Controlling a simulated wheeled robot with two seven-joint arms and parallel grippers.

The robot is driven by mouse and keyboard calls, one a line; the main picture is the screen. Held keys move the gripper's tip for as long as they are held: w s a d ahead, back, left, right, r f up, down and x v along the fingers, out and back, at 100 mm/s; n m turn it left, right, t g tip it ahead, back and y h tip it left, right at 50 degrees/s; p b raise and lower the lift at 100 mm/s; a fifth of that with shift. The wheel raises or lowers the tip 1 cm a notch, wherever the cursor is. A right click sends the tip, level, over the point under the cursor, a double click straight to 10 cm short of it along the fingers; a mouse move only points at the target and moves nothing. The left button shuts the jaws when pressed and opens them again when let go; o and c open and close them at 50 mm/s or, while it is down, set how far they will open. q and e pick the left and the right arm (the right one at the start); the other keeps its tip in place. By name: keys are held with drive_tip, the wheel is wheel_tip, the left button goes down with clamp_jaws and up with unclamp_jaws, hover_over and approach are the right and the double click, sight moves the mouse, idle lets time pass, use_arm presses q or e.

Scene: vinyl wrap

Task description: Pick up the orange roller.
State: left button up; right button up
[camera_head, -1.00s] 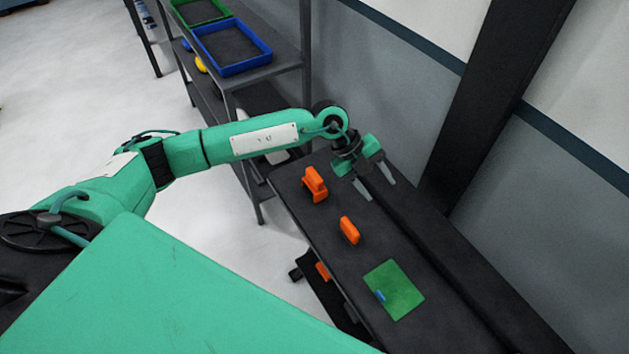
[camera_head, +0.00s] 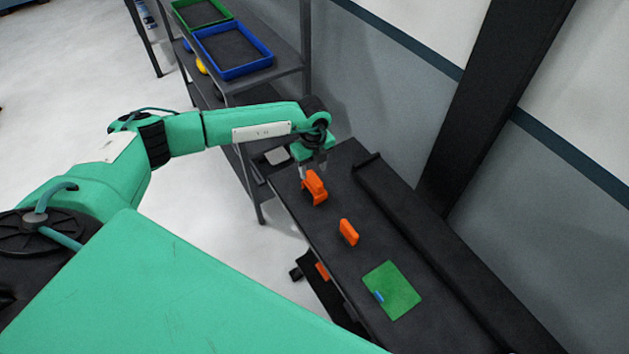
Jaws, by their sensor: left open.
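Two orange objects stand on the dark bench (camera_head: 385,228). The larger one (camera_head: 316,188), with a handle-like shape, is nearer the bench's far end, and the smaller block-like one (camera_head: 348,232) is closer to me. I cannot tell for sure from their shapes which is the roller. My left gripper (camera_head: 314,170) points down right at the larger orange object, at its far side in the picture. It is open; its fingertips are small and partly hidden, and I cannot tell whether they touch the object. My right gripper is out of view.
A green sheet (camera_head: 398,293) with a small blue item (camera_head: 380,296) lies on the bench's near part. A dark raised ledge (camera_head: 450,255) runs along the wall side. A shelf with a blue tray (camera_head: 265,62) and a green tray (camera_head: 184,27) stands at the upper left.

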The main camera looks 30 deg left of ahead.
sight(315, 177)
use_arm(q)
drive_tip(key=f+p, duration=0.1)
drive_tip(key=f, duration=0.1)
drive_tip(key=f+p, duration=0.1)
drive_tip(key=f, duration=0.2)
drive_tip(key=shift+w+d+p, duration=0.1)
drive_tip(key=shift+d+p, duration=0.1)
drive_tip(key=shift+p, duration=0.15)
drive_tip(key=shift+f, duration=0.4)
clamp_jaws()
